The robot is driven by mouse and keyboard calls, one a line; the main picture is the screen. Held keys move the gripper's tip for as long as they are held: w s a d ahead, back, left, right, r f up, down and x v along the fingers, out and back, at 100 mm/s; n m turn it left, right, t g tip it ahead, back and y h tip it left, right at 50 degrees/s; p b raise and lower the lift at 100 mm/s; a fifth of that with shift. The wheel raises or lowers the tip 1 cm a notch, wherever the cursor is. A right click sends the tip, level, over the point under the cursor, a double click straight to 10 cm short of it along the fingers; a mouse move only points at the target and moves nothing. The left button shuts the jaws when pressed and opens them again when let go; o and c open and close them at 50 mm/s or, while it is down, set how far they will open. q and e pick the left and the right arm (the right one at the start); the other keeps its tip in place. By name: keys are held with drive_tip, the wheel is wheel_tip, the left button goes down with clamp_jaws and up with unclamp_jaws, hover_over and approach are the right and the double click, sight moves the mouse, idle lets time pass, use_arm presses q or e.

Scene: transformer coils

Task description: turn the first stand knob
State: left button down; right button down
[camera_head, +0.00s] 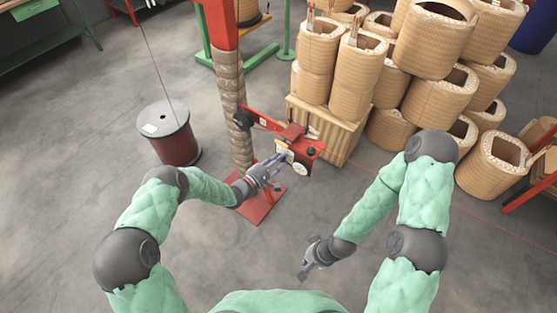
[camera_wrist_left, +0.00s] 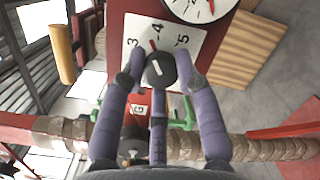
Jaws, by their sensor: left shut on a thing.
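The first stand knob (camera_wrist_left: 159,69) is a round black knob with a white mark, on a white label with the numbers 3, 4 and 5. It sits on the stand's red box (camera_head: 306,150), and in the head view my gripper hides it. My left gripper (camera_head: 280,160) is at the front of this box. In the left wrist view its purple fingers (camera_wrist_left: 160,78) are closed around the knob from both sides. The white mark is tilted slightly. My right gripper (camera_head: 307,258) is low over the floor, empty, with its fingers apart.
A round dial (camera_wrist_left: 200,8) with a red needle is above the label. The box hangs on a red post (camera_head: 230,90) wrapped in tan rope. A cable reel (camera_head: 168,135) stands left, and stacked coils (camera_head: 430,45) fill the right back. The floor in front is clear.

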use_arm(q)
drive_tip(key=shift+r+m, duration=0.15)
drive_tip(key=shift+m, duration=1.15)
drive_tip(key=shift+d, duration=0.1)
drive_tip(key=c, duration=0.9)
unclamp_jaws()
drive_tip(key=shift+s, duration=0.1)
drive_tip(key=v, duration=1.2)
drive_tip(key=shift+r, duration=0.1)
